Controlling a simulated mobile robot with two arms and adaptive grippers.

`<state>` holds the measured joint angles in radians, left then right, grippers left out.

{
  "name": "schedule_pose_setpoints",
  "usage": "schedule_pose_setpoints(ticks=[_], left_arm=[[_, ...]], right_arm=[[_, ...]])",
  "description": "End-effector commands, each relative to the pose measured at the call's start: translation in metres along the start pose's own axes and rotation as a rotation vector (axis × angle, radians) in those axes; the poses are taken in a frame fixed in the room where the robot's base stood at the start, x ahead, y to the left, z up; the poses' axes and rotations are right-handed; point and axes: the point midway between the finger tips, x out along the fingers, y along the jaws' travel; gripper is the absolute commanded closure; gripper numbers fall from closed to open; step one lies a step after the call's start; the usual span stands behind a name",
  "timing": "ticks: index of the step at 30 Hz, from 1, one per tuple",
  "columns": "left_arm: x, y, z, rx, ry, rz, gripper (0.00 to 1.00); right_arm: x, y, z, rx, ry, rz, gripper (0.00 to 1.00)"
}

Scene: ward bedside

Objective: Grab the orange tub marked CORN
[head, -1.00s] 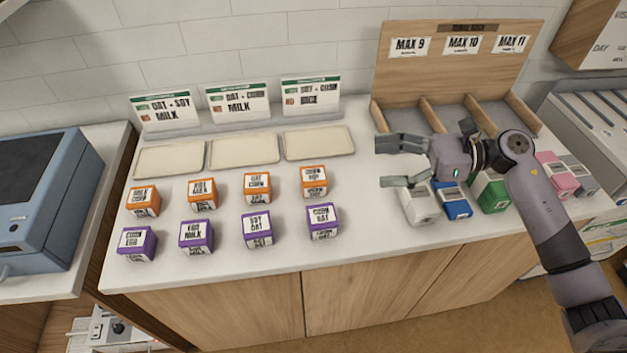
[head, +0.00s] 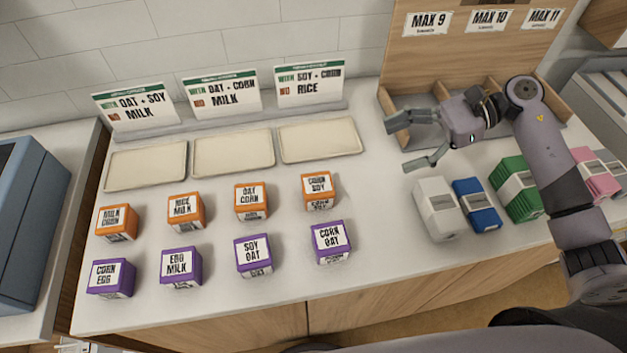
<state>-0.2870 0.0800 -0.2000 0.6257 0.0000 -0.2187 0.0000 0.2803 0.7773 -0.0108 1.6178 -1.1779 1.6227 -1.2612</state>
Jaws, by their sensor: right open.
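Orange tubs stand in the back row on the white counter. Three carry CORN: MILK CORN (head: 117,223) at left, OAT CORN (head: 251,202) in the middle, and CORN SOY (head: 317,193) at right. The other orange tub reads RICE MILK (head: 186,213). No orange tub reads CORN alone. My right gripper (head: 400,144) is open and empty, its fingers pointing left above the counter, right of and behind the CORN SOY tub, clearly apart from it. My left gripper is not in view.
Purple tubs, such as CORN OAT (head: 331,243), form the front row. Cream trays (head: 318,140) and label cards (head: 311,88) stand behind. White (head: 436,208), blue (head: 477,206), green (head: 516,190) and pink boxes stand right, before a wooden divider (head: 400,56). Counter between CORN SOY and the white box is clear.

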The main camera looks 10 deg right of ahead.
Motion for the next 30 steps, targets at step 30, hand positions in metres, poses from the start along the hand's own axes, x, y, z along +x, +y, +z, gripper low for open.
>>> schedule_pose_setpoints(ticks=[30], left_arm=[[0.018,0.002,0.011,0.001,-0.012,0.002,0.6]], right_arm=[[0.117,0.0,-0.052,0.002,-0.006,0.002,0.23]])
